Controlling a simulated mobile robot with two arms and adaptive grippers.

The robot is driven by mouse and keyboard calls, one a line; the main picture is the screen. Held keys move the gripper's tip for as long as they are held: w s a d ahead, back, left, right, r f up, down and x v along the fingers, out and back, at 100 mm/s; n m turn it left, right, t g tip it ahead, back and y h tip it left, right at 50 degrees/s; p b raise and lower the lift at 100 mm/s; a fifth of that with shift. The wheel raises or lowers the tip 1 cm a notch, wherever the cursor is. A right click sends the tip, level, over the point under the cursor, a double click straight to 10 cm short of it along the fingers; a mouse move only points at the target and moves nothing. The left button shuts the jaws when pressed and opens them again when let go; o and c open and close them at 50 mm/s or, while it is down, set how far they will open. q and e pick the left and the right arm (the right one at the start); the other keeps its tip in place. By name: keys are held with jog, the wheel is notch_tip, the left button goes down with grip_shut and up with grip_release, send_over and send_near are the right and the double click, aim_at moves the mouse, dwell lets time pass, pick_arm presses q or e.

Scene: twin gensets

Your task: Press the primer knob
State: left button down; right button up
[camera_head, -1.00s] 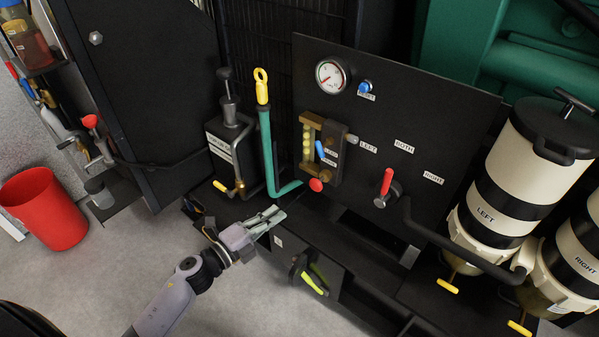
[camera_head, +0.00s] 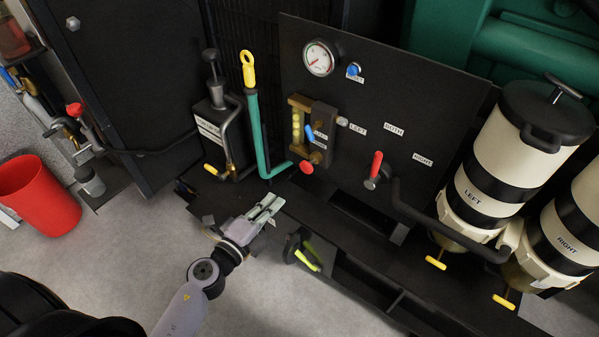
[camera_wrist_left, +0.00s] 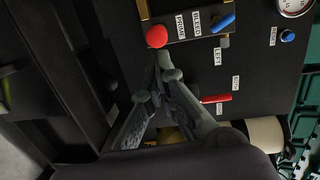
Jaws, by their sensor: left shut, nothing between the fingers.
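The primer knob is a round red knob (camera_head: 307,167) low on the black panel (camera_head: 440,110), below the sight-glass block. In the left wrist view the red knob (camera_wrist_left: 157,37) sits beside the "PRIME" label, just beyond my fingertips. My left gripper (camera_head: 275,204) is below and left of the knob in the head view, apart from it. Its fingers are shut together and empty, pointing toward the panel; they also show in the left wrist view (camera_wrist_left: 166,66). My right gripper is not in view.
A blue bleed lever (camera_head: 309,132) is just above the knob. A red-handled selector lever (camera_head: 375,167) stands to its right. A green lever with yellow handle (camera_head: 258,125) stands to its left. Cream filter canisters (camera_head: 496,165) are at right. A red bin (camera_head: 38,195) is far left.

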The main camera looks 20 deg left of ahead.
aim_at(305, 167)
pick_arm(q)
jog(key=x, duration=1.2)
jog(key=shift+w, duration=0.3)
jog(key=shift+w, duration=0.15)
